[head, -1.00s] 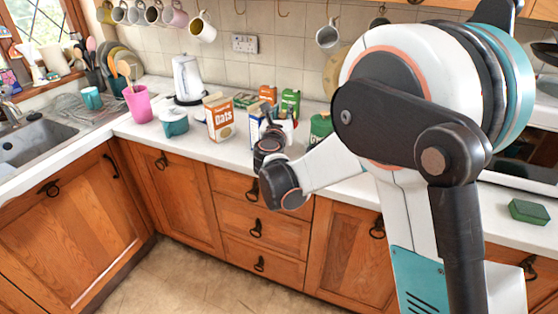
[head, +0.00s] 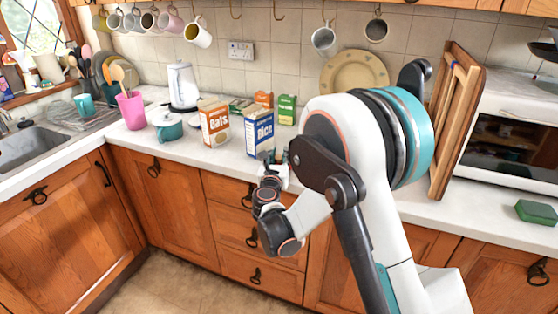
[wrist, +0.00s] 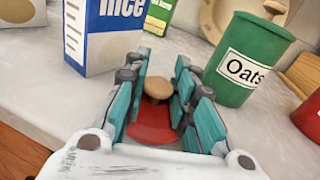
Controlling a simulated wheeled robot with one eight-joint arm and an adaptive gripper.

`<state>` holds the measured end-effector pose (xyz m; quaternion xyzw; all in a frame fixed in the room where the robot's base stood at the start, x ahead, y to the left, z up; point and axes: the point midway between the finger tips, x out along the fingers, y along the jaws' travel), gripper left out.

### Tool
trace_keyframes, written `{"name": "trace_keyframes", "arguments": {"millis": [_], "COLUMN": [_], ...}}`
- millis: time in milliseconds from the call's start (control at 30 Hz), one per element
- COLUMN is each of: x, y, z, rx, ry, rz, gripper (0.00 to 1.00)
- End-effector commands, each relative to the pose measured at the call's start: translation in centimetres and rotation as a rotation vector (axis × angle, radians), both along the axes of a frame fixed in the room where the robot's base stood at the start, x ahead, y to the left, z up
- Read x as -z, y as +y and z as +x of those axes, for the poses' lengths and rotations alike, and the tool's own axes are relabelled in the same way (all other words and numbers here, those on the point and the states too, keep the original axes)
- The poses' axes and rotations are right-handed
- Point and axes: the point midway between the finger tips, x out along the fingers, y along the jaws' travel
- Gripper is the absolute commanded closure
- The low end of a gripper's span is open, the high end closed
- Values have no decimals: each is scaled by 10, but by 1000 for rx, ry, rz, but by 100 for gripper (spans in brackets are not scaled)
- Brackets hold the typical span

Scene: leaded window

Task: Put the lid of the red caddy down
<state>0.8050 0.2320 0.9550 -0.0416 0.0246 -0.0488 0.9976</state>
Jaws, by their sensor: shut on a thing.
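In the wrist view, my gripper (wrist: 158,98) has its teal fingers closed around the beige knob (wrist: 158,89) of a red lid (wrist: 150,122). The lid shows below the knob, between the fingers; I cannot tell whether it touches the worktop. A red container, seemingly the caddy (wrist: 309,118), is cut off at the right edge of the wrist view, and its top is only partly seen. In the head view, my gripper (head: 267,158) is at the worktop's front edge, before the rice box (head: 259,133). The lid and caddy cannot be made out there.
The rice box stands ahead on the left. An oats carton (head: 215,124) and teal-and-white pot (head: 168,126) stand further left. Bare worktop (wrist: 40,90) lies left of my gripper.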

Motion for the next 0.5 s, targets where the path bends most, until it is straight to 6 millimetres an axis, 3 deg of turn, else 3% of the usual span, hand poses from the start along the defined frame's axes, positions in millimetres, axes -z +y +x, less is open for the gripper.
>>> {"name": "trace_keyframes", "arguments": {"millis": [300,333,400,500], "x": [2,1,1,1], "y": [0,0,0,0], "z": [0,0,0,0], "rx": [0,0,0,0], "ry": [0,0,0,0], "rz": [0,0,0,0], "gripper": [100,69,56,56]}}
